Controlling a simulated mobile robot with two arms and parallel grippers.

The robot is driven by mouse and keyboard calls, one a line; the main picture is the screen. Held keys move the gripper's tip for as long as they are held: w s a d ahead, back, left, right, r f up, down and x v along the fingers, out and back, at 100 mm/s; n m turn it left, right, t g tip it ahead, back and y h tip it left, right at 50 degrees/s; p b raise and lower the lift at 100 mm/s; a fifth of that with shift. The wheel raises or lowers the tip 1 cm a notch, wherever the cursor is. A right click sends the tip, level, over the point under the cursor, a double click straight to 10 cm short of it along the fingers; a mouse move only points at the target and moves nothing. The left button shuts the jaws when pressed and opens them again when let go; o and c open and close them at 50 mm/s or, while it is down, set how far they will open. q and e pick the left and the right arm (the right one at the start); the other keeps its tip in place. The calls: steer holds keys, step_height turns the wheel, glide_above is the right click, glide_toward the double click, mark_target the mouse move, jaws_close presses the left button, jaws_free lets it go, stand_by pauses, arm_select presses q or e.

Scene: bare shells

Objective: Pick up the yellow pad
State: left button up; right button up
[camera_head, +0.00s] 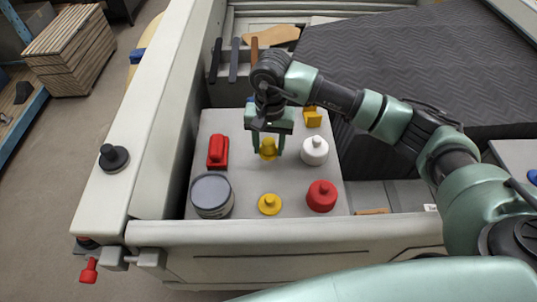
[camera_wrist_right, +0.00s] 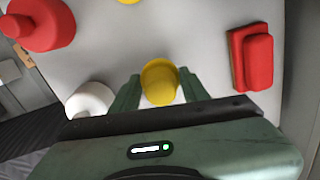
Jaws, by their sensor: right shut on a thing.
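My right gripper (camera_head: 268,150) points down over the light grey board and is shut on a yellow bell-shaped piece (camera_head: 268,147). In the right wrist view its fingers (camera_wrist_right: 160,92) sit on either side of this yellow piece (camera_wrist_right: 159,80). I cannot tell whether it touches the board. A flat yellow disc with a knob (camera_head: 269,204) lies nearer the front edge. A yellow-orange block (camera_head: 312,117) stands behind and to the right of the gripper. I cannot tell which of these yellow things is the pad. My left gripper is not in view.
A red block (camera_head: 217,151) is left of the gripper and a white knobbed piece (camera_head: 314,150) is right. A red round piece (camera_head: 321,196) and a grey tin (camera_head: 212,195) stand near the front. The light grey board (camera_head: 240,180) has bare gaps between them.

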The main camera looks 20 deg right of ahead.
mark_target(268, 141)
step_height(268, 141, up, 16)
steer(key=b, duration=0.3)
steer(key=shift+b, duration=0.4)
steer(key=o, duration=0.6)
steer(key=c, duration=0.5)
